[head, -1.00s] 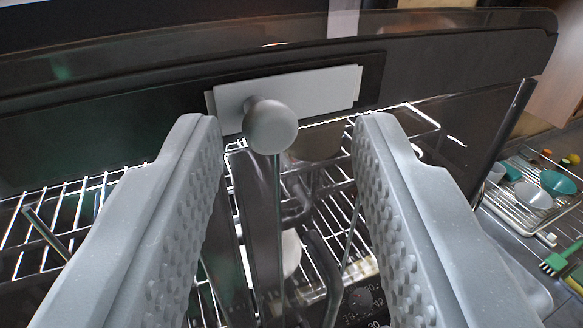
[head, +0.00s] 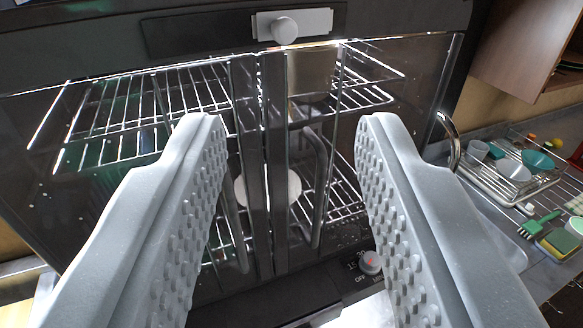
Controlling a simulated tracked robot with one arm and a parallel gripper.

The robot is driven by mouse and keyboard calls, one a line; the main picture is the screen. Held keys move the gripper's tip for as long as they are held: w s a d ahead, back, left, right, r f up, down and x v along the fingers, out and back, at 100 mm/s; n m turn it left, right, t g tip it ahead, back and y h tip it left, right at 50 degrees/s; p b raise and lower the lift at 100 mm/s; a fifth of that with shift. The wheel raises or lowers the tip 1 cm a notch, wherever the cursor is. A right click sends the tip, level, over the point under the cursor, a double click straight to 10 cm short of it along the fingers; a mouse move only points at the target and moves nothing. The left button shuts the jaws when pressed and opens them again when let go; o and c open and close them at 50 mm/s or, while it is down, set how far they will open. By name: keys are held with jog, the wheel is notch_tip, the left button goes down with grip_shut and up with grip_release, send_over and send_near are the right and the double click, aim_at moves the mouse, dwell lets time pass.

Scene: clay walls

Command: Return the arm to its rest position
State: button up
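My gripper (head: 288,130) is open in the head view, its two grey studded fingers spread wide with nothing between them. Behind the fingers is a dark oven with glass double doors (head: 262,150), which look shut. Two vertical handles (head: 318,190) show near the middle, the left one partly beside my left finger. Wire racks (head: 150,115) show through the glass. A round knob on a light plate (head: 285,30) sits above the doors, apart from my gripper.
At the right, a dish rack (head: 500,185) holds dishes, including a teal bowl (head: 538,160). A green brush (head: 540,225) and a sponge (head: 558,242) lie on the counter near the sink edge. A wooden cabinet (head: 530,45) hangs at the upper right. A lower dial (head: 370,262) is below the doors.

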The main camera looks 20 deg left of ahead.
jog(key=shift+s+d, duration=0.15)
jog(key=shift+s, duration=0.15)
jog(key=shift+d+r, duration=0.1)
jog(key=s+d+r+m+h+b, duration=0.2)
jog(key=s+d+r+h+b, duration=0.1)
jog(key=d, duration=0.8)
jog(key=s+d+r+m+g+h+b, duration=0.1)
jog(key=s+d+r+m+h+b, duration=0.1)
jog(key=s+d+r+b, duration=0.3)
jog(key=s+d+r+h, duration=0.1)
jog(key=d+r, duration=0.2)
jog(key=d, duration=0.2)
jog(key=shift+s+d+r, duration=0.15)
jog(key=shift+d+r, duration=0.05)
jog(key=shift+d, duration=0.15)
dwell(1.8)
